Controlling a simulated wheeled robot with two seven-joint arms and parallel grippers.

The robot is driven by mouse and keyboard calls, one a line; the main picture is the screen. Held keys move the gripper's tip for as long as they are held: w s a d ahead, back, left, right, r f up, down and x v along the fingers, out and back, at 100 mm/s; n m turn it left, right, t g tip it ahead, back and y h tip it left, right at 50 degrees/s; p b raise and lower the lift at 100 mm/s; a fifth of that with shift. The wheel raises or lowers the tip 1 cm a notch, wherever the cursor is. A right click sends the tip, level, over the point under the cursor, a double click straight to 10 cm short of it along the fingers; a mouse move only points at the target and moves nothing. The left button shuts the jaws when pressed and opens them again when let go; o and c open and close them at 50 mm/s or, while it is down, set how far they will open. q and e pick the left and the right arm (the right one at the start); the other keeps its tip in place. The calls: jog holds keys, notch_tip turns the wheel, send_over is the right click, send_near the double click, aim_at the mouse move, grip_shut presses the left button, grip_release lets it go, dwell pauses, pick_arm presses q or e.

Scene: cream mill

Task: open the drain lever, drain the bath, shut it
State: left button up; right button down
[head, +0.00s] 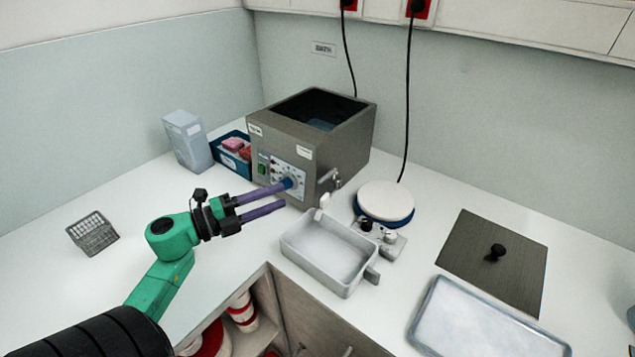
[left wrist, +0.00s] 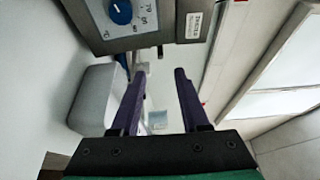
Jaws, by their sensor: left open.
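The bath (head: 345,147) is a grey metal box with a dark open top, at the back of the counter. Its front carries a blue dial, which also shows in the left wrist view (left wrist: 121,11). The drain lever (head: 330,177) and its spout stick out low at the front right of the bath. A grey drain tray (head: 300,262) stands below and in front of it, with its handle to the right. My left gripper (head: 284,195) is open and empty, its purple fingers pointing at the bath front, left of the lever. It also shows in the left wrist view (left wrist: 159,72). The right gripper is out of view.
A round white-topped device (head: 385,201) stands right of the bath. A dark lid (head: 480,265) with a black knob and a metal tray (head: 480,325) lie further right. A blue bin (head: 243,168) and grey container (head: 187,142) stand left. The left counter is mostly clear.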

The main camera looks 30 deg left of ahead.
aim_at(317, 182)
pick_arm(q)
jog(key=p+x, duration=0.2)
jog(key=x, duration=0.8)
jog(key=shift+w+r, duration=0.2)
jog(key=shift+w+d+f, duration=0.1)
jog(key=shift+w+d, duration=0.15)
jog(key=shift+w, duration=0.1)
